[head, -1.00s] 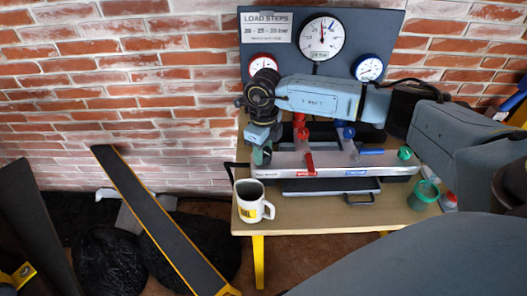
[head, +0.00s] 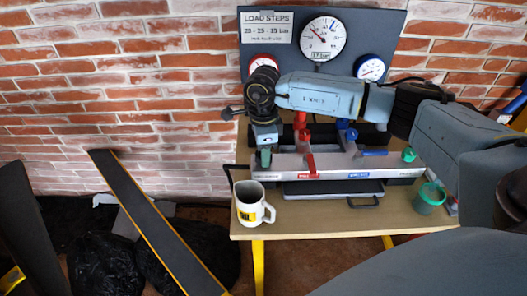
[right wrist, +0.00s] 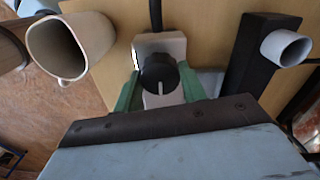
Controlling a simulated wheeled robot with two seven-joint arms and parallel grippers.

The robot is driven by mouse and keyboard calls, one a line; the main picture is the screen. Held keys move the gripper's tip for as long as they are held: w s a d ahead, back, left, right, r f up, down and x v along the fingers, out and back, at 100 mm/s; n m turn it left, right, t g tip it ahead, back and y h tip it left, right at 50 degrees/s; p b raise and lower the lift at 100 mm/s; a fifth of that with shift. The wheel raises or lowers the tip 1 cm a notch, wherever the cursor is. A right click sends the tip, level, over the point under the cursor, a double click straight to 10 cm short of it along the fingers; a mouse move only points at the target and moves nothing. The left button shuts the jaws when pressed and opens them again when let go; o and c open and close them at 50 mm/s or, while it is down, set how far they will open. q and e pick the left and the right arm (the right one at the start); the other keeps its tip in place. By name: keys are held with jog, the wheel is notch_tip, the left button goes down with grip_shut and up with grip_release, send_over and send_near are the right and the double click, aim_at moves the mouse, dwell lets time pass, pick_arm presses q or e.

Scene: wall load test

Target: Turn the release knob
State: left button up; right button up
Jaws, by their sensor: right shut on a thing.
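The release knob (right wrist: 158,72) is round and black with a white pointer line, on a pale block in the right wrist view. The green fingers of my right gripper (right wrist: 157,90) stand on either side of it, shut on it. In the head view my right gripper (head: 265,156) reaches down at the left end of the pale pump unit (head: 335,168), and the knob is hidden there. The large gauge (head: 322,38) on the dark panel has its needle pointing to the upper left. My left gripper is not in view.
A white mug (head: 250,205) stands close to my right gripper, at the table's (head: 320,222) front left. Red (head: 310,160) and blue (head: 374,153) levers rise from the unit. A green cup (head: 429,198) stands at the right. Black bags (head: 105,262) lie on the floor.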

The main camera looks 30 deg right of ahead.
jog(key=shift+w+r, duration=0.1)
jog(key=shift+r, duration=0.05)
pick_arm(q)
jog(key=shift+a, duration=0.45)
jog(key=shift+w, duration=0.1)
pick_arm(e)
jog(key=o, duration=0.9)
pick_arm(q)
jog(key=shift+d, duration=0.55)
pick_arm(e)
jog(key=shift+o, duration=0.4)
pick_arm(q)
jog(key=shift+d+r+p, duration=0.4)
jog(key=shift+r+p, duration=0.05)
jog(key=shift+p, duration=0.05)
pick_arm(e)
notch_tip(320, 180, up, 13)
jog(key=shift+r, duration=0.15)
